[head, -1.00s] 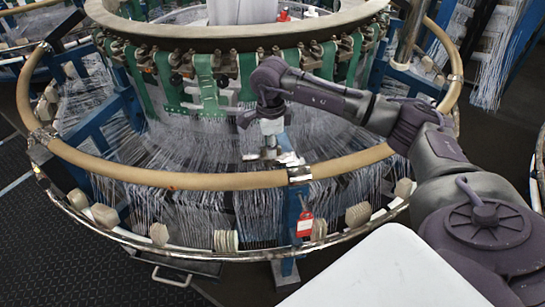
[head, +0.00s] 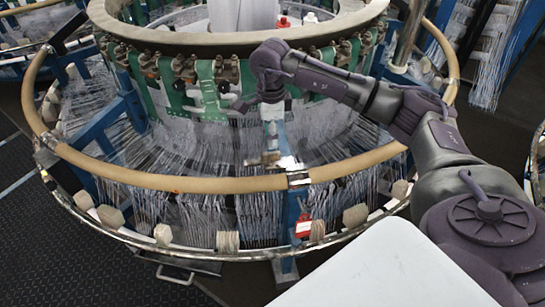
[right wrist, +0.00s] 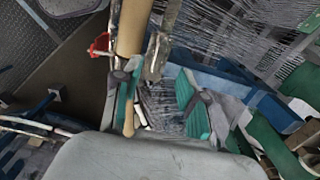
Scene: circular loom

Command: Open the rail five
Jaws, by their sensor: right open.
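The tan ring-shaped rail (head: 190,184) runs around the circular loom in the head view. A metal joint (head: 298,179) sits on its front, and a red tag (head: 304,225) hangs below on a blue post. My right gripper (head: 272,160) points down just inside the rail, left of and behind the joint. In the right wrist view my right gripper (right wrist: 162,108) is open, its teal-padded fingers apart. The rail (right wrist: 131,25) and the red tag (right wrist: 100,45) show at the upper left there, near the left finger. I cannot tell whether they touch. My left gripper is out of view.
White threads (head: 185,135) and green straps (head: 209,90) fill the loom inside the rail. A lower metal ring (head: 130,237) with several pale blocks runs outside it. Dark floor (head: 60,265) is free at the front left.

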